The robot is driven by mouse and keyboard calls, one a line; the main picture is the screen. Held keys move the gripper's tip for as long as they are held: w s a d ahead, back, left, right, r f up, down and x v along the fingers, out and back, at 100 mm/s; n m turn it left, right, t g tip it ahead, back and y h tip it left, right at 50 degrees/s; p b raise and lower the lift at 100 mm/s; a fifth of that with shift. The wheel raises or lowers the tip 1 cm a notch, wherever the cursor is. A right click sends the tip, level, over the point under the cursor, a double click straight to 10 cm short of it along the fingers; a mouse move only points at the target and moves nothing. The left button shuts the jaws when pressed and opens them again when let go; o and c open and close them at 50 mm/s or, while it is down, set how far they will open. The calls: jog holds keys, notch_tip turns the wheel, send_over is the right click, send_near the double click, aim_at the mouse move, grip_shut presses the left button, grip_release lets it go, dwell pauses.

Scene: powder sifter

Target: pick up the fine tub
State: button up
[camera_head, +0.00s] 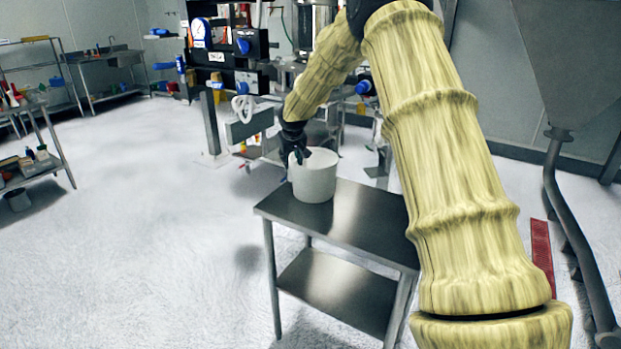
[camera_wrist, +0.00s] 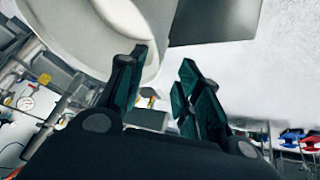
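A white round tub (camera_head: 314,180), which I take to be the fine tub, stands upright on the far left end of a steel table (camera_head: 365,222). My gripper (camera_head: 298,156) is at the tub's upper left rim and hides part of it. In the wrist view the tub (camera_wrist: 85,25) fills the upper left. The dark fingers of my gripper (camera_wrist: 163,65) are apart, with a gap between their tips. The left finger overlaps the tub's edge and the right finger is beside it. I cannot tell whether either finger touches the wall.
Process equipment with a gauge (camera_head: 200,30) stands behind the table. A grey hopper (camera_head: 570,60) is at the right, with a red floor strip (camera_head: 542,255) by it. Shelves (camera_head: 35,165) stand at the left. The floor left of the table is clear.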

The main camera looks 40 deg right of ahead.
aim_at(293, 167)
jog(key=x, duration=0.1)
jog(key=p+x, duration=0.1)
jog(key=x, duration=0.1)
jog(key=shift+s+d+f, duration=0.2)
jog(key=shift+d+f, duration=0.1)
jog(key=shift+f, duration=0.1)
jog(key=shift+p+x, duration=0.3)
jog(key=shift+x, duration=0.45)
